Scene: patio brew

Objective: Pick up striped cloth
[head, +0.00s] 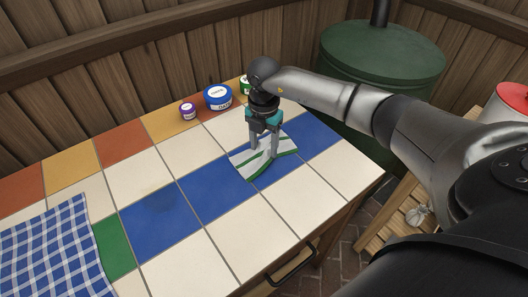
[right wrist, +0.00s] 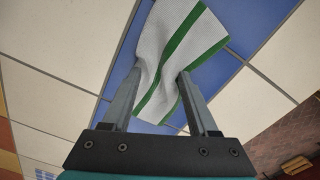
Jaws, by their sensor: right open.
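The striped cloth (head: 246,166) is white with green stripes and lies on the blue and white tiles of the table. In the right wrist view the cloth (right wrist: 172,42) is ahead of and between my fingers, with a raised fold running toward them. My right gripper (head: 263,157) points down over the cloth with its fingers apart. In the right wrist view the right gripper (right wrist: 155,82) has a finger on each side of the fold. I cannot tell whether the fingers touch the cloth. My left gripper is not in view.
The tiled table (head: 172,160) is mostly clear around the cloth. A blue checked cloth (head: 55,250) lies at the front left. A purple tin (head: 188,112), a blue tin (head: 218,98) and a green tin (head: 245,88) stand at the back edge. A green barrel (head: 385,60) stands behind.

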